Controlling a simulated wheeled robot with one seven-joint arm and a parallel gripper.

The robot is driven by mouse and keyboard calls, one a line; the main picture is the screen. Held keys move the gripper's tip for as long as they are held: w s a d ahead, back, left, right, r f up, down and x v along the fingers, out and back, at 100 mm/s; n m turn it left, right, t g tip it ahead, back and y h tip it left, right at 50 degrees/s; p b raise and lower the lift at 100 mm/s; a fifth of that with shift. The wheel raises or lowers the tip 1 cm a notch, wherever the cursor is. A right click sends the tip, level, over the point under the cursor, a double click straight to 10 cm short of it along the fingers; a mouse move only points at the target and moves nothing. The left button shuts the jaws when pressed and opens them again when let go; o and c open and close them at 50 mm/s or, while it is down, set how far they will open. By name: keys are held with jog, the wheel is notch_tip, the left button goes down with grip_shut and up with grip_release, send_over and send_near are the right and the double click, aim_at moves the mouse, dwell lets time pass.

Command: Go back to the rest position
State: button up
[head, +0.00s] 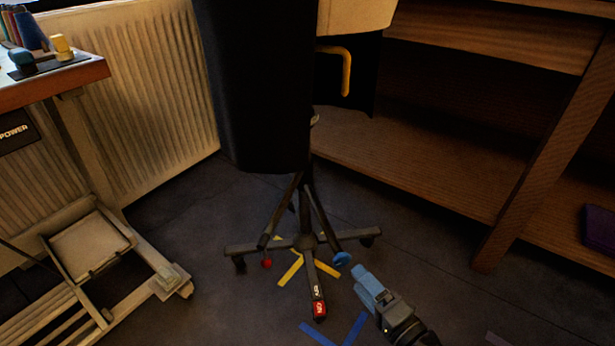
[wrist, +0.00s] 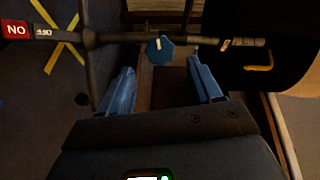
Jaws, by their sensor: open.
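My gripper (head: 364,278) is low over the floor, to the right of the wheeled base of a dark stand (head: 306,243). In the wrist view its two blue fingers (wrist: 160,66) are apart, with nothing held between them. A blue knob (head: 342,258) on the stand's base is just beyond the fingertips. In the wrist view this knob (wrist: 160,50) shows between and past the fingers, and I cannot tell whether they touch it. A red knob (head: 267,263) and a red switch label (head: 319,308) are on the other legs.
A large black form (head: 255,85) hangs above the base. A wooden shelf unit (head: 420,175) stands at the right, with a sloping leg (head: 540,150). A work table (head: 60,80) stands at the left by a radiator (head: 160,90). Yellow and blue tape marks the floor.

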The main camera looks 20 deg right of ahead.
jog(key=shift+s, duration=0.1)
jog(key=s+n+g+h, duration=0.35)
jog(key=s+n, duration=0.25)
jog(key=s, duration=1.5)
jog(key=s+r+n, duration=0.3)
jog(key=s+r, duration=0.4)
jog(key=s+r+n+p, duration=0.2)
jog(key=r+p, duration=1.5)
jog(key=r, duration=0.5)
jog(key=s+a+r+n+t+p, duration=0.1)
jog(key=s+r+n+p, duration=0.1)
jog(key=r+p, duration=1.6)
notch_tip(320, 180, up, 5)
jog(key=shift+a+r, duration=0.2)
jog(key=shift+a, duration=0.1)
jog(key=shift+h, duration=0.25)
